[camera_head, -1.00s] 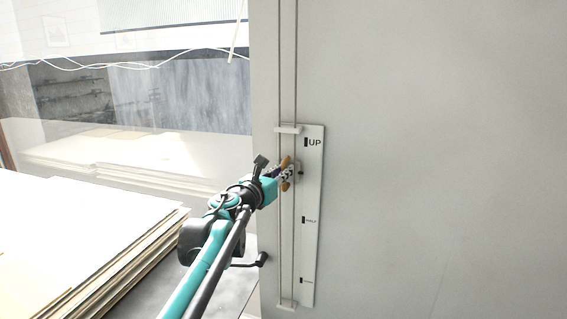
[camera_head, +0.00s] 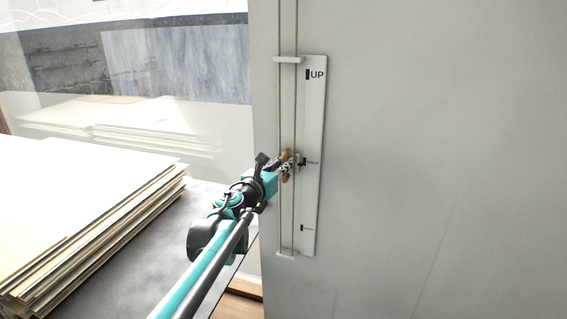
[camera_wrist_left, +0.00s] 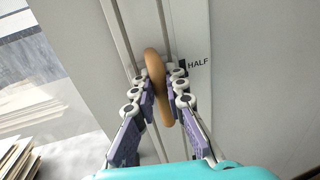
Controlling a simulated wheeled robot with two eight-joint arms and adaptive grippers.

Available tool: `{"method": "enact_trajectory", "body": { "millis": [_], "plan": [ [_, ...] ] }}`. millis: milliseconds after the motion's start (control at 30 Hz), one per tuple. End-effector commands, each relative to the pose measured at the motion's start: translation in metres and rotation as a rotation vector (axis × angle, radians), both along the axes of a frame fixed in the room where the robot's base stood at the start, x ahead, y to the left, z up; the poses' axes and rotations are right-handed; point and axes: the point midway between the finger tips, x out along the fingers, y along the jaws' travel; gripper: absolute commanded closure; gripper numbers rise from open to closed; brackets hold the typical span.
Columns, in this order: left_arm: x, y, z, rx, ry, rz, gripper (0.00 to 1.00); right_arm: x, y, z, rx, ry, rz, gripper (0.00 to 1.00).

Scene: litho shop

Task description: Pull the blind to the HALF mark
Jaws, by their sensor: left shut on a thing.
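My left gripper (camera_head: 287,166) is shut on a tan pull handle (camera_wrist_left: 154,64) on the blind's cord loop (camera_head: 288,105). In the left wrist view the two fingers (camera_wrist_left: 161,96) close on the handle from both sides, and its ends stick out past them. A white scale plate (camera_head: 313,115) is on the wall beside the cords. It carries UP (camera_head: 316,74) near its top and the HALF mark (camera_head: 303,161) lower down. The handle is about level with the HALF mark, to its left. My right gripper is not in view.
A lower mark (camera_head: 302,228) on the plate has a label too small to read. White brackets hold the cords at top (camera_head: 289,60) and bottom (camera_head: 287,253). A stack of sheets (camera_head: 90,215) lies on a dark table at left, below a window.

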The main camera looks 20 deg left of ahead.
Motion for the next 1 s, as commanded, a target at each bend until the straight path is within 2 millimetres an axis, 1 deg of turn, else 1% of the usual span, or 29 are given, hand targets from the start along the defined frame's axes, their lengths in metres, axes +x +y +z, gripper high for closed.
{"method": "enact_trajectory", "body": {
  "millis": [167,200,233,533,633,767,1000],
  "plan": [
    [0.000,0.000,0.000,0.000,0.000,0.000,1.00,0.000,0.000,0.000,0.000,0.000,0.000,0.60],
    [0.000,0.000,0.001,0.000,0.000,0.000,0.83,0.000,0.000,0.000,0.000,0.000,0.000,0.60],
    [0.000,0.000,0.001,0.000,0.000,0.000,0.78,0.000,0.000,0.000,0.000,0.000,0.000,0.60],
    [-0.001,0.000,0.001,0.000,0.000,0.000,0.78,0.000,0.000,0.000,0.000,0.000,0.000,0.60],
    [-0.007,0.002,0.001,-0.001,0.000,0.001,0.78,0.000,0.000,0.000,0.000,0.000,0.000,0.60],
    [-0.028,0.007,0.001,-0.001,0.000,0.002,0.78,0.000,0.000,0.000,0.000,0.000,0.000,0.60],
    [-0.080,0.020,0.000,0.000,0.000,0.003,0.78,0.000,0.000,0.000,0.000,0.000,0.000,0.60]
  ]
}}
